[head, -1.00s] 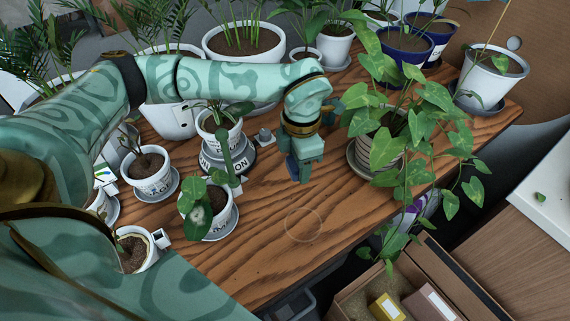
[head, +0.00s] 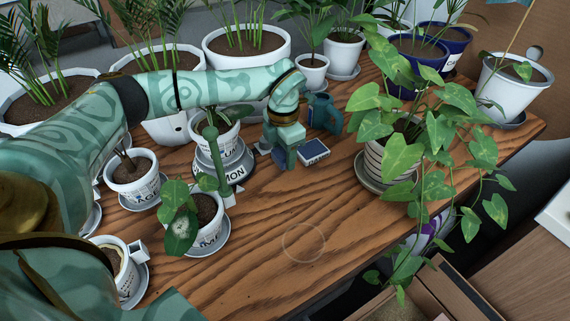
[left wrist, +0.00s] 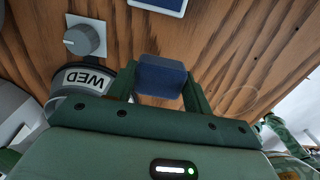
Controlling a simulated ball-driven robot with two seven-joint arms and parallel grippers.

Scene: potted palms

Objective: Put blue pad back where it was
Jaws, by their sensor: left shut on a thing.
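The blue pad (left wrist: 162,77) is a small dark blue block between the two green fingers of my left gripper (left wrist: 160,92) in the left wrist view. The left gripper is shut on it. In the head view my left gripper (head: 285,158) points down over the wooden table, with only a bit of blue visible at its tips. I cannot tell whether the pad touches the table. A faint pale ring (head: 303,242) marks the bare wood nearer the front edge.
A blue-framed flat box (head: 314,151) lies just right of the gripper, with a teal watering can (head: 325,115) behind it. A grey knob (left wrist: 84,40) stands close by. A trailing plant's striped pot (head: 388,160) is at right. Bare wood lies in front.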

